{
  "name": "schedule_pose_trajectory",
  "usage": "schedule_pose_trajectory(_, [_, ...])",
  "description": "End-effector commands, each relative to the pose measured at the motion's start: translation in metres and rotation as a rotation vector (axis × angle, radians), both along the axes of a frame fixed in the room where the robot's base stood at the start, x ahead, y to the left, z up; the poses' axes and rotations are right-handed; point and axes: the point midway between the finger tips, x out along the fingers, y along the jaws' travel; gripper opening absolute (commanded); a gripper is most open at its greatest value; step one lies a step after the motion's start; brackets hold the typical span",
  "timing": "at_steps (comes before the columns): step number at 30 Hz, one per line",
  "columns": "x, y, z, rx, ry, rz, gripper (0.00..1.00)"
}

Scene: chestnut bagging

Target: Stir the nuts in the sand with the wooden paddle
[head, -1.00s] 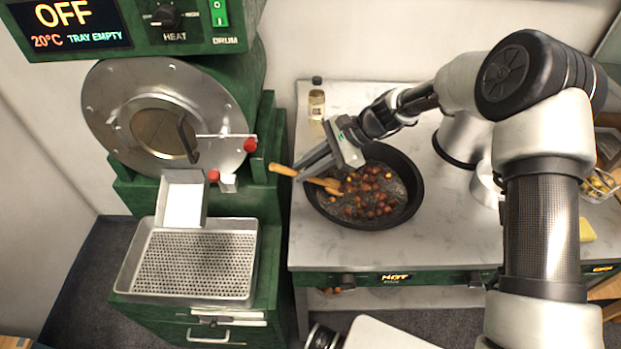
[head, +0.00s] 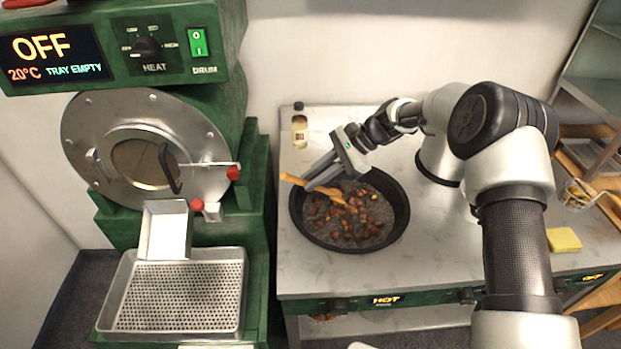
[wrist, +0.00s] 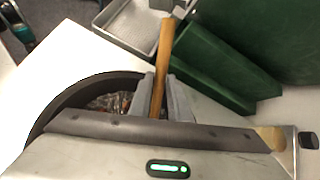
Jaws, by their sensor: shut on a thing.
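The dark round pan (head: 397,231) sits on the pale stone-topped counter, holding dark sand (head: 371,196) and several brown nuts (head: 345,224). My gripper (head: 312,180) reaches over the pan's upper left rim and is shut on the wooden paddle (head: 291,179). The paddle's handle end sticks out to the left past the rim, and its other end lies among the nuts. In the wrist view the paddle handle (wrist: 164,50) runs up from between my fingers (wrist: 162,100). The pan (wrist: 60,112) shows partly there, mostly hidden by my gripper body.
A green roaster with a round drum door (head: 150,160) and a perforated tray (head: 172,295) stands left of the counter. A small bottle (head: 299,130) is behind the pan.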

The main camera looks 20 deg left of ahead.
Motion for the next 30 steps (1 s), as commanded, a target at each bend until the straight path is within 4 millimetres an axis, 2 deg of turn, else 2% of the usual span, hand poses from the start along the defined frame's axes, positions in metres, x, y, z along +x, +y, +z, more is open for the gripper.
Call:
schedule_pose_trajectory(8, [0.0, 0.0, 0.011, 0.001, -0.001, 0.0, 0.0])
schedule_pose_trajectory(30, [0.0, 0.0, 0.085, 0.001, -0.001, 0.0, 0.0])
